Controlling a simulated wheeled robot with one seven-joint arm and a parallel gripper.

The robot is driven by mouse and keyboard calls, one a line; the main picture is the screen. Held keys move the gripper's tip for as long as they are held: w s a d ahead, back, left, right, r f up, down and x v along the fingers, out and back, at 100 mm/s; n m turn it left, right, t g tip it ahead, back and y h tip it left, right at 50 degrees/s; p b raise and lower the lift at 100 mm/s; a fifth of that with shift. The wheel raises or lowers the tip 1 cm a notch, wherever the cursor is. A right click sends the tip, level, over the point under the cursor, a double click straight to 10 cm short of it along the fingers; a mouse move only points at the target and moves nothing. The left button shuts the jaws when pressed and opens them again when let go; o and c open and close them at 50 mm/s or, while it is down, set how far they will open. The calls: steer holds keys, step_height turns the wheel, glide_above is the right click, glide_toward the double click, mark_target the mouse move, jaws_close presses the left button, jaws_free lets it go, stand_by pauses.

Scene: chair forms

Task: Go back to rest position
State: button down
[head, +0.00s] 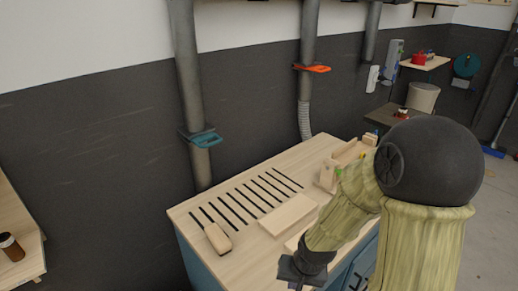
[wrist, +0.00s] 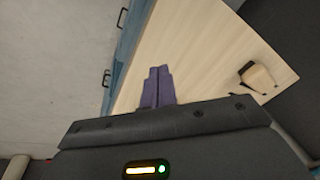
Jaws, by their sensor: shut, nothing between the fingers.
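My gripper (head: 296,277) is low in the head view, at the front edge of the wooden-topped workbench (head: 240,252), with my arm reaching in from the right. In the wrist view the two purple fingers of my gripper (wrist: 158,72) lie side by side, shut with nothing between them. They appear over the bench top (wrist: 205,55) near its edge. A rounded wooden piece (head: 218,238) lies on the bench to the left of my gripper. It also shows in the wrist view (wrist: 257,77), apart from the fingers. The gripper's height above the bench is hard to tell.
A flat wooden block (head: 288,214) lies beside a row of dark slots (head: 245,197). A wooden holder (head: 328,176) stands at the bench's far right, partly behind my arm. Another bench (head: 18,225) with a brown jar (head: 11,247) is at left. Grey floor (wrist: 60,60) is open beside the bench.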

steer(key=s+d+r+n+h+b, duration=0.1)
steer(key=s+d+r, duration=0.3)
steer(key=d+r, duration=0.2)
steer(key=shift+d+r+n, duration=0.2)
steer(key=shift+n, duration=0.2)
stand_by(1.1)
